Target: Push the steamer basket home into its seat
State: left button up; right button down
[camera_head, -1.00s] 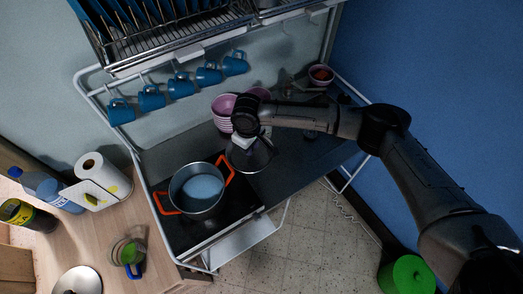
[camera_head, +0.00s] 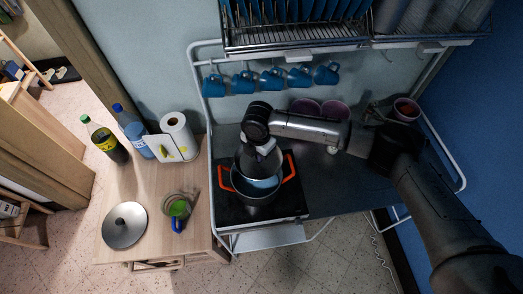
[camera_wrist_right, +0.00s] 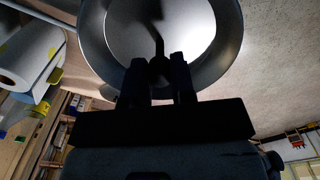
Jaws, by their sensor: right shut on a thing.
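My right gripper (camera_head: 264,150) is above the pot in the head view, and its fingers (camera_wrist_right: 158,82) show in the wrist view. It is shut on the steamer basket's dark central stem. The grey metal steamer basket (camera_head: 248,166) hangs tilted over the pot's mouth; its wide round metal bowl (camera_wrist_right: 205,35) fills the top of the wrist view. The pot (camera_head: 256,199) has two orange handles and a pale blue interior. The basket overlaps the pot's far side; I cannot tell whether they touch. My left gripper is not in view.
The pot stands on a black hob (camera_head: 297,205). Blue mugs hang behind. Pink bowls (camera_head: 305,107) stand at the back.

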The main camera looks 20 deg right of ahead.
aim_at(256, 162)
jog(key=shift+w+a+f+n, duration=0.1)
jog(key=shift+a+n, duration=0.3)
jog(key=shift+n, duration=0.1)
notch_tip(256, 162, down, 4)
jog(key=b, duration=0.4)
jog(key=shift+b, duration=0.4)
jog(key=shift+f, duration=1.1)
jog(key=shift+f, duration=0.2)
jog(key=shift+f+b, duration=0.3)
jog(key=shift+f, duration=0.75)
jog(key=shift+f+b, duration=0.3)
jog(key=shift+f, duration=0.4)
jog(key=shift+f+b, duration=0.3)
jog(key=shift+f, duration=0.4)
jog(key=shift+f+b, duration=0.45)
jog(key=shift+f, duration=0.55)
